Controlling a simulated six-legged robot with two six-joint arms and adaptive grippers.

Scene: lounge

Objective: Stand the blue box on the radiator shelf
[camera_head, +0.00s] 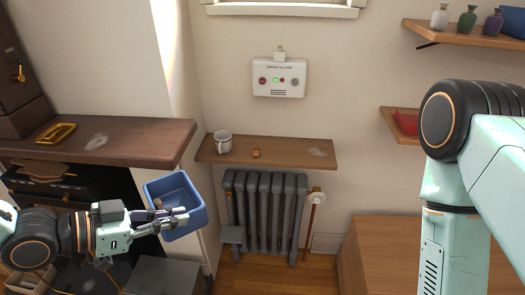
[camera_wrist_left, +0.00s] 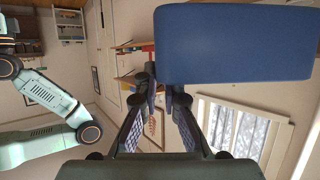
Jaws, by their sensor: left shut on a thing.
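The blue box (camera_head: 193,196) is an open-topped bin, tilted with its opening toward me, in front of the fireplace's right end. My left gripper (camera_head: 181,218) is shut on it at its lower near side. In the left wrist view the box (camera_wrist_left: 236,44) fills the top right, beyond the gripper's fingers (camera_wrist_left: 166,90); the exact contact is hidden. The radiator shelf (camera_head: 285,147) is a wooden board on the wall above the grey radiator (camera_head: 264,205). It is right of the box and higher. The box is apart from it. My right arm shows at right; its gripper is out of view.
A white mug (camera_head: 222,142) stands at the shelf's left end, with a small orange-brown thing (camera_head: 256,153) beside it. The shelf's right half is clear except for a pale flat patch. The mantel (camera_head: 120,137) is close at left; a wooden cabinet (camera_head: 420,255) stands right.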

